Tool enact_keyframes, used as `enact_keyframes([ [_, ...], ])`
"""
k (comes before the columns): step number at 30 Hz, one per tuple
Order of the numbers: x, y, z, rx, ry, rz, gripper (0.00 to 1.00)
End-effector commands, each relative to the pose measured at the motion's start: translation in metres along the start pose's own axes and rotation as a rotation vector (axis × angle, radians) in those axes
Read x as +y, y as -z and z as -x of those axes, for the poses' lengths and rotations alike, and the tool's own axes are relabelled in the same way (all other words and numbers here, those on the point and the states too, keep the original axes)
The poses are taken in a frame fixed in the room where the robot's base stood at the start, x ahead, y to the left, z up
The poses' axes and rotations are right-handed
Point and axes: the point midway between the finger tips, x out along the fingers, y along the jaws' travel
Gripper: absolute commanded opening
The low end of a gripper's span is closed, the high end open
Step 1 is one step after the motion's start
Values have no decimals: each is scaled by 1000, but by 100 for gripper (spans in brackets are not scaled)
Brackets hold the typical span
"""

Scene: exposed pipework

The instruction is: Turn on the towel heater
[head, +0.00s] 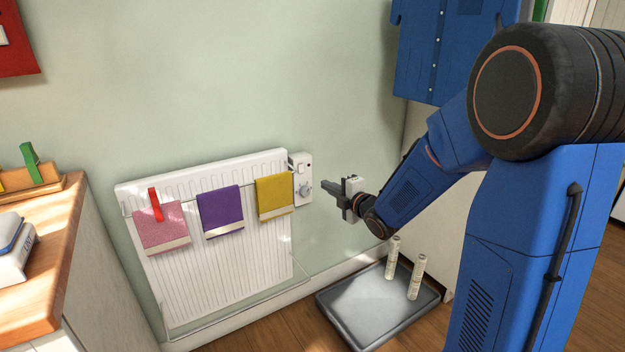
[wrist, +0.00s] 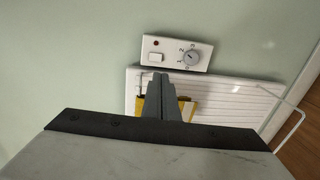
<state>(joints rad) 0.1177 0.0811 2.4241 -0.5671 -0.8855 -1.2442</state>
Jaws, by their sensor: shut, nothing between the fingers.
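The towel heater (head: 210,275) is a white ribbed panel on the wall with pink, purple and yellow towels over its rail. Its control box (head: 300,178) is at the upper right end. In the wrist view the control box (wrist: 177,53) shows a white rocker switch (wrist: 156,58), a round grey dial (wrist: 191,58) with numbers, and a small dark red lamp (wrist: 156,43) that looks unlit. My gripper (head: 326,186) is shut and empty, to the right of the control box and apart from it. In the wrist view its fingertips (wrist: 161,76) appear just below the switch.
A grey tray (head: 380,308) with two upright pale rolls (head: 404,268) is on the floor below my arm. A blue garment (head: 432,50) hangs at the back right. A wooden counter (head: 50,270) stands at left. A thin rail (wrist: 290,120) projects beside the heater.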

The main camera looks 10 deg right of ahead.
Motion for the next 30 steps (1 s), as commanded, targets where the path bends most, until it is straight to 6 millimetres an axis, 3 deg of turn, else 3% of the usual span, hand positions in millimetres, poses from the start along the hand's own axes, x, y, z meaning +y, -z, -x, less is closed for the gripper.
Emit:
enact_keyframes([
  [5, -1, 0, -20, 0, 1, -2, 0],
  [21, -1, 0, -112, 1, 2, -1, 0],
  [30, -1, 0, -136, 0, 1, -1, 0],
])
